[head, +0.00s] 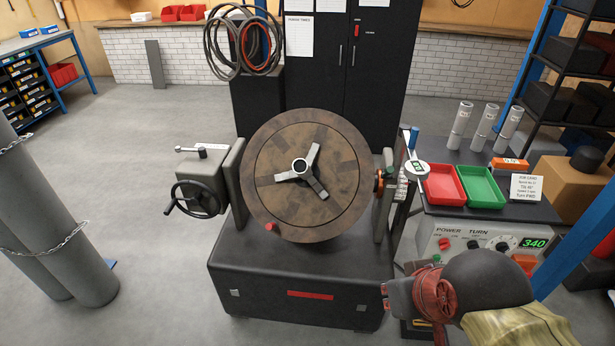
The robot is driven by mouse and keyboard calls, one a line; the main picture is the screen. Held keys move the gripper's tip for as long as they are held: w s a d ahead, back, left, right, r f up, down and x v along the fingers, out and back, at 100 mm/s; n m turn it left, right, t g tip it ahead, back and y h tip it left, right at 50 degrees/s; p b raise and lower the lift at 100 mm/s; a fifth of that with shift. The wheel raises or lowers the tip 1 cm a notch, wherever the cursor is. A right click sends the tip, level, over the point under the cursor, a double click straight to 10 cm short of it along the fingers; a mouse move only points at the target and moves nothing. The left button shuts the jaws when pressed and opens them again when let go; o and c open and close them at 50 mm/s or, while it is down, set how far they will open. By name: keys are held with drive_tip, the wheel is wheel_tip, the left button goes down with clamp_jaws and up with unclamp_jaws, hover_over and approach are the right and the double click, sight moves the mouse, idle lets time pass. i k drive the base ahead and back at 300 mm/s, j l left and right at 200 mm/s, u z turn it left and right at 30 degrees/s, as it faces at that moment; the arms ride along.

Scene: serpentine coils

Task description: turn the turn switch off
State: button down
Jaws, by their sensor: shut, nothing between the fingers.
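The control panel (430,236) is at the right, its front marked POWER and TURN. The turn switch (473,245) looks like a small black knob under the TURN label; its setting is too small to read. A red power control (444,244) sits to its left, and a green display (534,243) reading 340 is to its right. My gripper (385,296) is below and left of the turn switch in the picture, pointing left, apart from the knob as far as I can see. It is shut and empty. My arm hides the lower part of the panel.
A large brown disc (275,200) stands on a dark machine base (300,285), left of my gripper. Red (444,190) and green (482,187) trays, grey tubes (484,125) and a white card (526,187) stand above the panel. A blue post (580,240) rises at the right.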

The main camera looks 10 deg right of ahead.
sight(473, 245)
drive_tip(key=z, duration=1.3)
